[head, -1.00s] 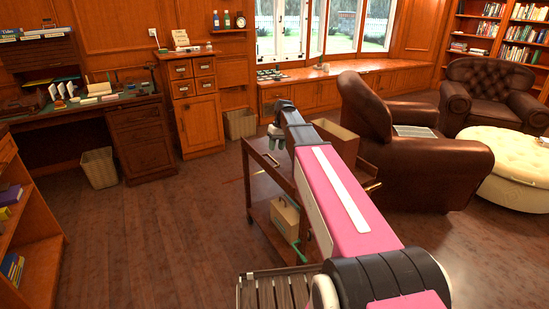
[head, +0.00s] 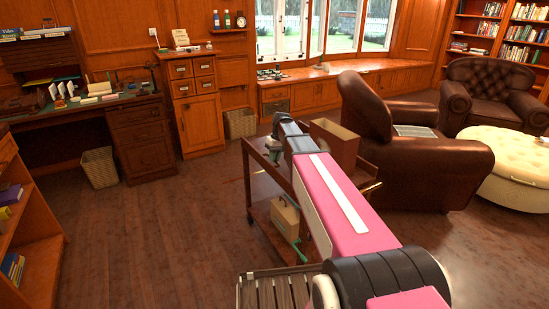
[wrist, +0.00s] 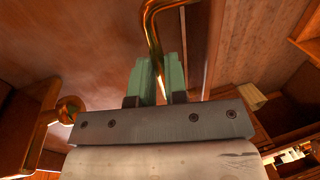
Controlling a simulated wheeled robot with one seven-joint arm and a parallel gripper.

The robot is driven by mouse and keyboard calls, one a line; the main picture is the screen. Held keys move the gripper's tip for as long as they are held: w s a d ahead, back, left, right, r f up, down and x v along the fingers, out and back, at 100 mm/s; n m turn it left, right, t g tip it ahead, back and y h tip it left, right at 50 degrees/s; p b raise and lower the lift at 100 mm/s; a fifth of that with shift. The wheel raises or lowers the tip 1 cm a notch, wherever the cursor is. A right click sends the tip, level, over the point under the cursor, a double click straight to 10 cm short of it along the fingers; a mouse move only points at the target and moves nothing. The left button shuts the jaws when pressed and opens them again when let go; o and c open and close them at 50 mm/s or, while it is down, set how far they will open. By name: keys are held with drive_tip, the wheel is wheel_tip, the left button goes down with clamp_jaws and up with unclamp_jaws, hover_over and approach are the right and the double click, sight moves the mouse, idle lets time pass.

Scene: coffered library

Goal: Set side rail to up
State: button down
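The dark wooden cart (head: 250,190) stands in the middle of the head view, partly hidden by my arm. The side rail is a bent brass bar (wrist: 152,25) in the wrist view. It comes down from the top edge and its lower end lies between the two green fingers of my gripper (wrist: 158,80). The fingers are close together around the bar; whether they press on it is unclear.
A brass knob (wrist: 70,108) shows left of my gripper. A box (head: 334,145) stands at the cart's right end, and a tan bag-like object (head: 285,216) is on its lower shelf. A leather armchair (head: 425,165) is close on the right. The floor (head: 150,225) to the left is clear.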

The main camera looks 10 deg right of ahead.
drive_tip(key=shift+s+a+r, duration=0.15)
drive_tip(key=shift+a, duration=0.1)
drive_tip(key=c, duration=1.1)
unclamp_jaws()
drive_tip(key=shift+c, duration=0.2)
drive_tip(key=shift+r, duration=0.1)
drive_tip(key=v, duration=1)
drive_tip(key=shift+r, duration=0.25)
